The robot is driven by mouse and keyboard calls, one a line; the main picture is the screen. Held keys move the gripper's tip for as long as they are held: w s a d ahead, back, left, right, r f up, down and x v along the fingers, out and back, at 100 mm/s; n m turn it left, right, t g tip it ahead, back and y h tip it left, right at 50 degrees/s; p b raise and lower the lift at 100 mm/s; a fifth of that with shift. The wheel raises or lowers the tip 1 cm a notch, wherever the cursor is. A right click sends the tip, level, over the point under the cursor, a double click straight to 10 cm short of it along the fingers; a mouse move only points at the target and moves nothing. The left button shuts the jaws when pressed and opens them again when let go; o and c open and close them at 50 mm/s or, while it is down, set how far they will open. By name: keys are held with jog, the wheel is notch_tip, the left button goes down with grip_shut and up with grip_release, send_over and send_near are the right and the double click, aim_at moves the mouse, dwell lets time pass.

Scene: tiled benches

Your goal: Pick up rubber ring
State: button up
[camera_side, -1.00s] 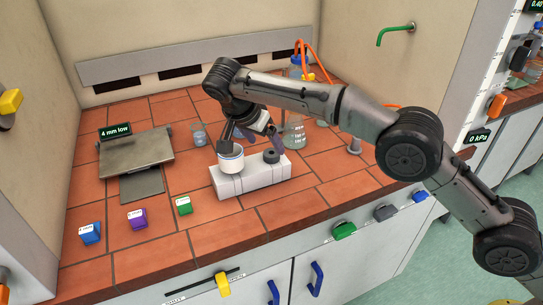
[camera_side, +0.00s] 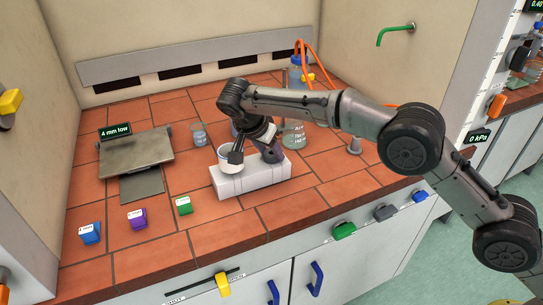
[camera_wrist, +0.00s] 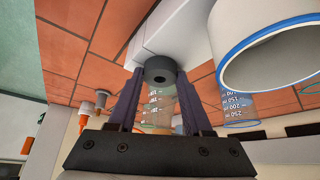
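The rubber ring is a small dark grey ring with a hole. In the wrist view the rubber ring (camera_wrist: 160,73) sits at the end of the white block (camera_wrist: 165,32), between and just beyond my fingertips. My gripper (camera_wrist: 160,76) is open, with a finger on each side of the ring and a narrow gap showing on both sides.
A white cup with a blue rim (camera_wrist: 268,55) stands on the block beside my gripper; the cup (camera_side: 227,165) is partly covered by my wrist. A flask (camera_side: 294,136) stands behind. The bench front right is clear.

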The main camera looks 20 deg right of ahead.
grip_shut()
jog(key=shift+r, duration=0.1)
